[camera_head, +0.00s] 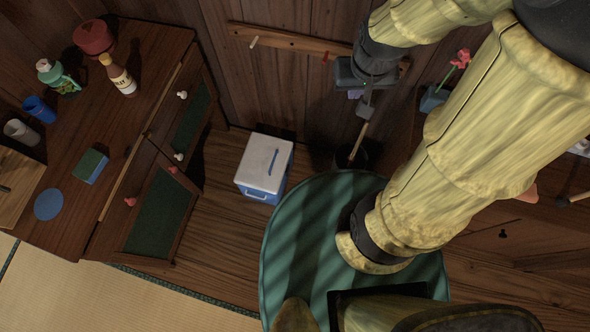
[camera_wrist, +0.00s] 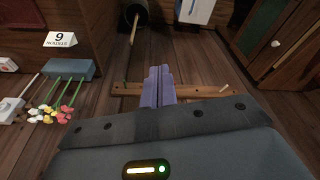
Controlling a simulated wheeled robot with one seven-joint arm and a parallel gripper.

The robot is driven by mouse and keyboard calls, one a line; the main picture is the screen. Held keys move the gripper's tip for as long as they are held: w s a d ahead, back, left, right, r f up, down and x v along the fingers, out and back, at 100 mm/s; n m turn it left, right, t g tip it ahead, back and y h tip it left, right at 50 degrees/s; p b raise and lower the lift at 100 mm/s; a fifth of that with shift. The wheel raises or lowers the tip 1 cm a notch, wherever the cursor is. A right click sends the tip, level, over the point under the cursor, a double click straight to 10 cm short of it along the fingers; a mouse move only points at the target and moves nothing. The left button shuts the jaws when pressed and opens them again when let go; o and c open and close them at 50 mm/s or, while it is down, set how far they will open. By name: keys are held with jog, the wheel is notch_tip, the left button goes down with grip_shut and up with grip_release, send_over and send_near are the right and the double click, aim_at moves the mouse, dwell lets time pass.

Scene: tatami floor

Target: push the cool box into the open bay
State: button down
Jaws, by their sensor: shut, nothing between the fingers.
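The cool box (camera_head: 265,163) has a white lid with a dark slot and a blue body with a pale handle. It stands upright on the wooden floor between the desk and my base in the head view. Part of it shows at the top edge of the wrist view (camera_wrist: 196,10). My gripper (camera_head: 360,100) is up and to the right of the box in the head view, apart from it. Its purple fingers (camera_wrist: 158,86) are together and empty. I cannot tell for certain which gap is the open bay.
A wooden desk (camera_head: 125,120) with green-panelled doors stands left of the box, holding bottles, cups and a sponge. A pegged rail (camera_head: 285,40) runs along the wall near my gripper. A dark bucket (camera_wrist: 133,14) holds a stick.

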jog(key=w+a+f+m+y+b, duration=0.1)
jog(key=f+m+b, duration=0.6)
jog(key=f+b, duration=0.9)
jog(key=w+a+f+m+y+b, duration=0.1)
jog(key=w+f+m+y+b, duration=0.3)
jog(key=f+b, duration=1.3)
jog(key=w+a+f+m+y+b, duration=0.1)
jog(key=f+m+b, duration=1)
jog(key=f, duration=4.3)
jog(key=w+y+b, duration=0.2)
jog(key=w+b, duration=0.1)
jog(key=b, duration=0.2)
jog(key=shift+w+t+b, duration=0.15)
jog(key=shift+t+b, duration=0.2)
jog(key=shift+t, duration=0.05)
jog(key=w+a+f+b, duration=0.4)
jog(key=a+f+b, duration=0.3)
jog(key=a, duration=0.3)
jog(key=shift+a+b, duration=0.15)
jog(key=shift+b, duration=0.5)
